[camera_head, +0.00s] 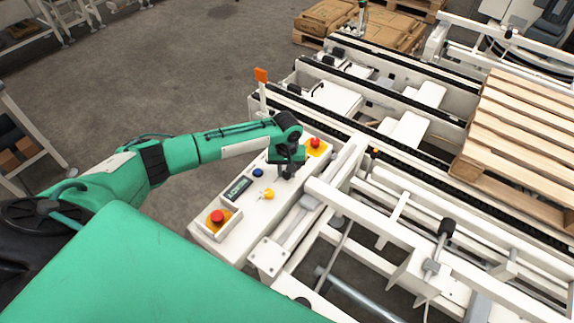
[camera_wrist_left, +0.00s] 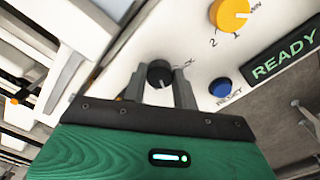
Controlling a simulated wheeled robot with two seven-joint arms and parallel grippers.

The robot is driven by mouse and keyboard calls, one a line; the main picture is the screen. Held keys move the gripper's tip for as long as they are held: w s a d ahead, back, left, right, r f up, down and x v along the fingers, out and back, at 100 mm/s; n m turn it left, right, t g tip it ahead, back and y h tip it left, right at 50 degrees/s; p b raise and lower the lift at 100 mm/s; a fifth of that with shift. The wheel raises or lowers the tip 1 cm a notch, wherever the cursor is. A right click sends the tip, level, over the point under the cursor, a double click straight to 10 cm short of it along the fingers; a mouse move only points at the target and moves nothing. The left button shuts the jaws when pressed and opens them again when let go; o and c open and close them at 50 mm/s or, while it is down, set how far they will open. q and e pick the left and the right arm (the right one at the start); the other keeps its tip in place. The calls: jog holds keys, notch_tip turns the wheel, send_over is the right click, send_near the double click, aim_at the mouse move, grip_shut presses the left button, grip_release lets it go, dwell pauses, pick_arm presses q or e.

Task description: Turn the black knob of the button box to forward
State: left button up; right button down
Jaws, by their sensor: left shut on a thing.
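The button box (camera_head: 247,218) is a long white panel in the middle of the head view. My left gripper (camera_head: 289,174) reaches down to it between the yellow knob and the far red button. In the left wrist view, the black knob (camera_wrist_left: 160,73) stands on the white panel with a pale pointer line on its face. The two fingers of my left gripper (camera_wrist_left: 158,88) are on either side of it, shut on it. The gripper hides the knob in the head view, and the label beside the knob is partly hidden in the wrist view. My right gripper is not in view.
The box also carries a yellow knob (camera_head: 267,194), a blue button (camera_head: 258,173), a display (camera_head: 237,188) reading READY in the wrist view, and red buttons (camera_head: 217,216) (camera_head: 315,143) at both ends. White conveyor frames and a wooden pallet (camera_head: 520,130) stand to the right.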

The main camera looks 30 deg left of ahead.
aim_at(286, 173)
pick_arm(q)
jog(key=shift+m+p, duration=1.15)
jog(key=shift+m, duration=0.95)
jog(key=shift+a, duration=0.1)
jog(key=o, duration=1)
jog(key=shift+c, duration=0.2)
notch_tip(286, 173, up, 14)
jog(key=b, duration=0.2)
jog(key=shift+s+f, duration=0.1)
jog(key=shift+f, duration=0.05)
